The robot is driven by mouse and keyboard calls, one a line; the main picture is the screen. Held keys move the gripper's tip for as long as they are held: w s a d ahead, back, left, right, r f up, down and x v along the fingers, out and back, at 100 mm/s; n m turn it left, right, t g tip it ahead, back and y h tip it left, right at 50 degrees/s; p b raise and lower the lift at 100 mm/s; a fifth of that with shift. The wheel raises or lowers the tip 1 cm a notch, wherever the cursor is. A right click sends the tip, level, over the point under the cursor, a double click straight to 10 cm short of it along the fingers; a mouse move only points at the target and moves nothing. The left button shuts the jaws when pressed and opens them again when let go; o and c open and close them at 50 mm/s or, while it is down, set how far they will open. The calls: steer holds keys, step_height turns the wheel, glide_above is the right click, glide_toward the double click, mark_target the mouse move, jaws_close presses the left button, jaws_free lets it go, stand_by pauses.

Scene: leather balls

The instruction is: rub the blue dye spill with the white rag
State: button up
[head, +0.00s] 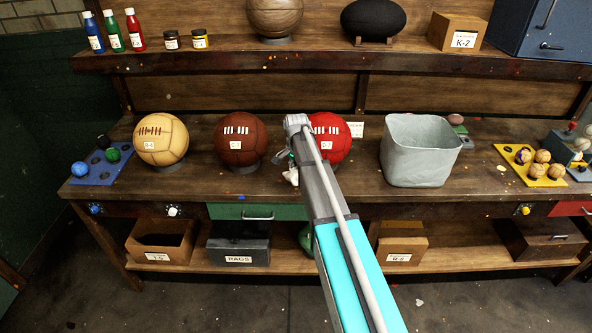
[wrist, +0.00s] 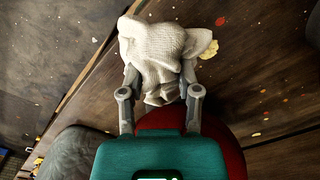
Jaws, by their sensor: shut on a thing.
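My gripper (wrist: 159,82) is shut on the white rag (wrist: 158,45), which is bunched and crumpled between the fingers. In the head view my gripper (head: 289,160) is over the bench in front of the red ball, partly hidden by my arm, and a bit of the white rag (head: 292,177) shows below it. I cannot make out a larger blue patch. In the wrist view no blue shows beside the rag.
A red ball (head: 330,137), a brown ball (head: 241,139) and a cream ball (head: 161,139) stand along the bench (head: 350,185). A grey bin (head: 418,150) stands right of my arm. Yellow and red paint flecks dot the wood. The front strip of bench is mostly clear.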

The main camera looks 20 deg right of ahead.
steer(key=shift+r+p, duration=1.55)
